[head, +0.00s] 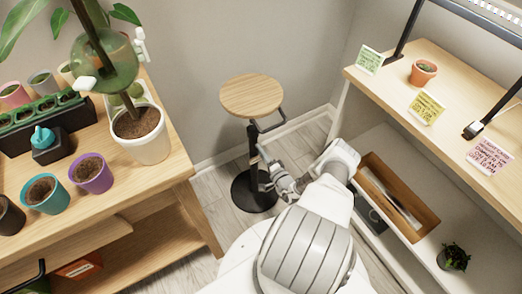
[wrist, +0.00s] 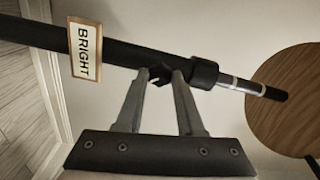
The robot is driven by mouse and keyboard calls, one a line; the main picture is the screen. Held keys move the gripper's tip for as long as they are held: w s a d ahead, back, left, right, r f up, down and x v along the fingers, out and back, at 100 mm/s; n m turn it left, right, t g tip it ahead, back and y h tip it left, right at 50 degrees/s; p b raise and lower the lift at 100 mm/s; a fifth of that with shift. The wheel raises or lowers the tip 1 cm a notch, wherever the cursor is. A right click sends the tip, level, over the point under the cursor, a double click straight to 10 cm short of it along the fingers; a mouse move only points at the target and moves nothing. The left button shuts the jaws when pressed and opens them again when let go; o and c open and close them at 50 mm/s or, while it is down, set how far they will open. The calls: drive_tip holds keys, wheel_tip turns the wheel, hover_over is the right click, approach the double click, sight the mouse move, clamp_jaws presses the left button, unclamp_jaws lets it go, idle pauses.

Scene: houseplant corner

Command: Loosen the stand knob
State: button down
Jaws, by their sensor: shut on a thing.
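The stand has a round wooden top (head: 251,95), a black pole (head: 253,150) and a round black base (head: 243,192) on the floor. In the wrist view the black pole (wrist: 110,54) runs across the picture, with a collar (wrist: 203,73), a thinner marked inner tube (wrist: 240,85) and part of the wooden top (wrist: 290,100). The dark stand knob (wrist: 158,76) sits by the collar. My gripper (wrist: 160,78) is shut on the knob, one finger on each side, hiding part of it. In the head view my gripper (head: 268,185) is beside the lower pole.
A label reading BRIGHT (wrist: 84,53) is on the pole. A plant table (head: 150,195) with pots stands left. A shelf unit (head: 440,75) with a wooden box (head: 425,213) stands right. A dark bracket (head: 272,124) juts from below the stand's top. Some floor around the base is clear.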

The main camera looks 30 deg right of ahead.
drive_tip(key=shift+d+n+p, duration=0.1)
drive_tip(key=shift+n+p, duration=0.4)
drive_tip(key=shift+n, duration=4.5)
drive_tip(key=shift+r, duration=0.1)
drive_tip(key=c, duration=0.5)
unclamp_jaws()
drive_tip(key=s, duration=1.1)
drive_tip(key=s+a, duration=0.1)
drive_tip(key=s, duration=0.5)
drive_tip(key=shift+s+a+p, duration=0.1)
drive_tip(key=shift+s+p, duration=0.15)
drive_tip(key=shift+p, duration=0.15)
